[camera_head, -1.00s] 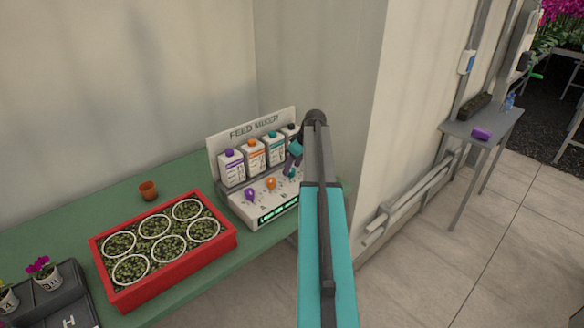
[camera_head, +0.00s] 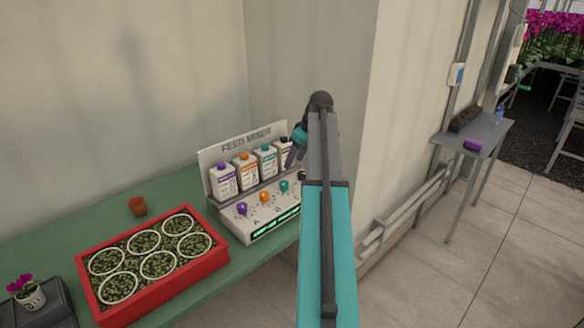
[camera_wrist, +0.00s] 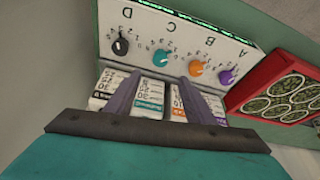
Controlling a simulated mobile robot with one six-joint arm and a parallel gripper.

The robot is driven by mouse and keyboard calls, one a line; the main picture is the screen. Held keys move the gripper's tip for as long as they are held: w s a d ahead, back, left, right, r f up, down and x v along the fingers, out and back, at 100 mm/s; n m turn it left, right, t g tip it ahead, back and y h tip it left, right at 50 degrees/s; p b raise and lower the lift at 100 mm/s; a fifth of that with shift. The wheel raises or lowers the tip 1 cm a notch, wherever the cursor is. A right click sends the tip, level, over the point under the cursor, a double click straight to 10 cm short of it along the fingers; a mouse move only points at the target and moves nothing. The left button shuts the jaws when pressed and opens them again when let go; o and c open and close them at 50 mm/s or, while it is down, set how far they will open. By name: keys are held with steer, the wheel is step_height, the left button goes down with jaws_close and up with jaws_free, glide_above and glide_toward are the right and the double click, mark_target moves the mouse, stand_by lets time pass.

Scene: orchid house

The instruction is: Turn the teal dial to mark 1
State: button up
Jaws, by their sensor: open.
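The teal dial (camera_head: 284,186) sits on the sloped white front of the feed mixer (camera_head: 272,226), between the orange dial and the black dial. In the wrist view the teal dial (camera_wrist: 160,56) is below the letter C, with small numbers around it; which mark it points at is too small to tell. My gripper (camera_head: 291,160) is above and behind the dial row, near the bottles. In the wrist view its two purple fingers (camera_wrist: 160,88) are spread and empty, with the teal dial beyond their tips and apart from them.
The orange dial (camera_wrist: 195,68) and black dial (camera_wrist: 120,46) flank the teal one closely; the purple dial (camera_wrist: 226,76) is farther right. Several bottles (camera_head: 246,170) stand behind the dials.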

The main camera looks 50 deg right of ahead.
steer(key=shift+v, duration=0.75)
steer(key=shift+r, duration=0.1)
